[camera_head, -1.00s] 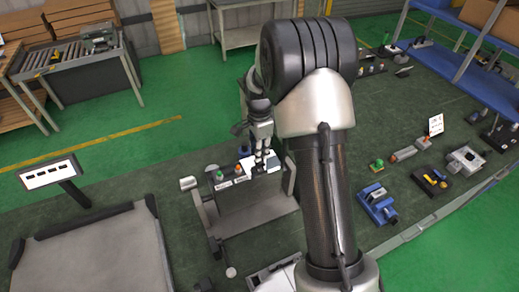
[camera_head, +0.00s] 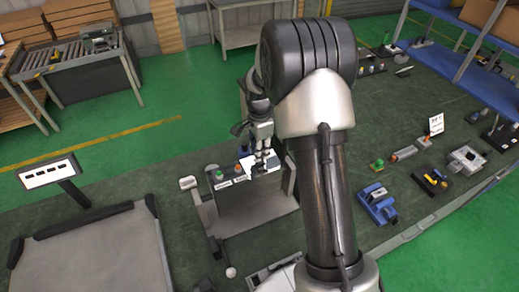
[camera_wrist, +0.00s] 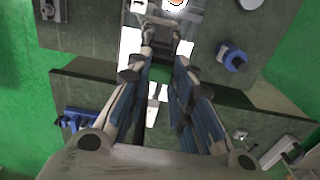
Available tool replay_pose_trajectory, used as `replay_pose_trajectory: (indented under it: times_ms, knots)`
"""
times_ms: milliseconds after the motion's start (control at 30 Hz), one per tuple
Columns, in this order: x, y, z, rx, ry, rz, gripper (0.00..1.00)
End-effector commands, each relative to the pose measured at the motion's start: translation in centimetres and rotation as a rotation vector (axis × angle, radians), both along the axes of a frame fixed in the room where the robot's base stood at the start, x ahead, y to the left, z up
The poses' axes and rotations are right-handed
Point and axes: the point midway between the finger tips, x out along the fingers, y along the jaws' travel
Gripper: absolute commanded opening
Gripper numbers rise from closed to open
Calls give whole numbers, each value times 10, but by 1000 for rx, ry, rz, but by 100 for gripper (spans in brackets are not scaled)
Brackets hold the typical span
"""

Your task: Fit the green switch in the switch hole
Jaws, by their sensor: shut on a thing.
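My gripper (camera_head: 264,160) is over the right end of the control box (camera_head: 236,182) on the grey stand. The switch hole cannot be made out under my gripper. A green button (camera_head: 218,175) and an orange button (camera_head: 238,168) stand on the box, left of my gripper.
A white plate (camera_head: 262,168) lies at my gripper. Several parts, including a blue vise (camera_head: 377,204) and a green-topped part (camera_head: 376,165), lie on the dark mat at right.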

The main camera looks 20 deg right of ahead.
Motion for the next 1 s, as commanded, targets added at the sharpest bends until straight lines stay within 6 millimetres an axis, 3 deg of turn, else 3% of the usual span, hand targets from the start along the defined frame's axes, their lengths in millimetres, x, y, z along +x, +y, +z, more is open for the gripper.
replay_pose_trajectory:
  times_ms: [1000]
  knots:
    - [0,0,-27,0,1,0,9]
